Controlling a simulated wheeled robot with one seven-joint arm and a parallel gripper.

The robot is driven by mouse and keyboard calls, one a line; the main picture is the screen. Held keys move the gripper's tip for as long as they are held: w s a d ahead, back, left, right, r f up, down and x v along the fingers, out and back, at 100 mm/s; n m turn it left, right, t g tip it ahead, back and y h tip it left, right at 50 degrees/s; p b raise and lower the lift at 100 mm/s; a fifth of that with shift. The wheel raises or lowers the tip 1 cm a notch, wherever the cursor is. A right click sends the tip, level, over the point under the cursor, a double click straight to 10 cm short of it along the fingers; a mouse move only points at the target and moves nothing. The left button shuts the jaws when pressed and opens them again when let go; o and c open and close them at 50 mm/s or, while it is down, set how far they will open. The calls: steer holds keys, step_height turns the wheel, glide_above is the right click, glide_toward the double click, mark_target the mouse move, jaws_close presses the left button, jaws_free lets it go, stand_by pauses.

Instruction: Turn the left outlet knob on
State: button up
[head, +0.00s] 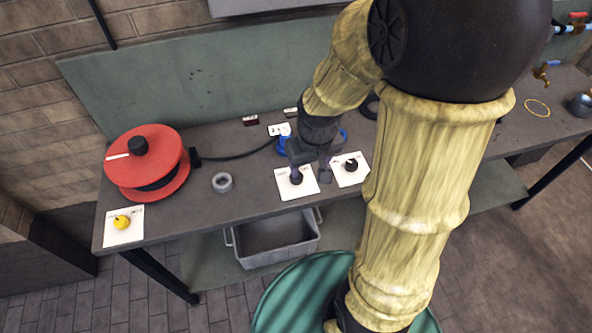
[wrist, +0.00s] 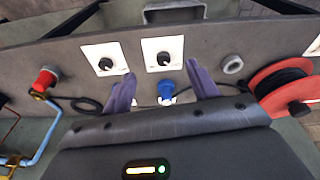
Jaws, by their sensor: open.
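Two black knobs on white plates sit side by side at the bench's front edge. The left knob (head: 296,177) is partly behind my gripper in the head view; it is the right one of the pair in the wrist view (wrist: 163,58), which looks from the opposite side. The right knob (head: 351,164) also shows in the wrist view (wrist: 105,63). My gripper (head: 310,172) is open and empty over the bench by the left knob. In the wrist view its fingers (wrist: 162,70) are spread, with the left knob lying between and beyond their tips. I cannot tell any contact.
A red cable reel (head: 147,170) and a yellow knob (head: 121,222) on a white plate are at the bench's left end. A grey tape roll (head: 222,183) lies nearby. A blue object (wrist: 166,91) is behind the knobs. A grey bin (head: 272,240) is below the bench.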

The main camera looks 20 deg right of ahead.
steer(key=w+f+n+g+p, duration=0.1)
steer(key=w+n+p, duration=0.4)
steer(key=w, duration=0.6)
steer(key=shift+w+a+f+g, duration=0.15)
steer(key=shift+f+g, duration=0.15)
steer(key=shift+g, duration=0.2)
step_height(320, 180, down, 17)
steer(key=p, duration=0.4)
steer(key=shift+f, duration=0.2)
steer(key=c, duration=1)
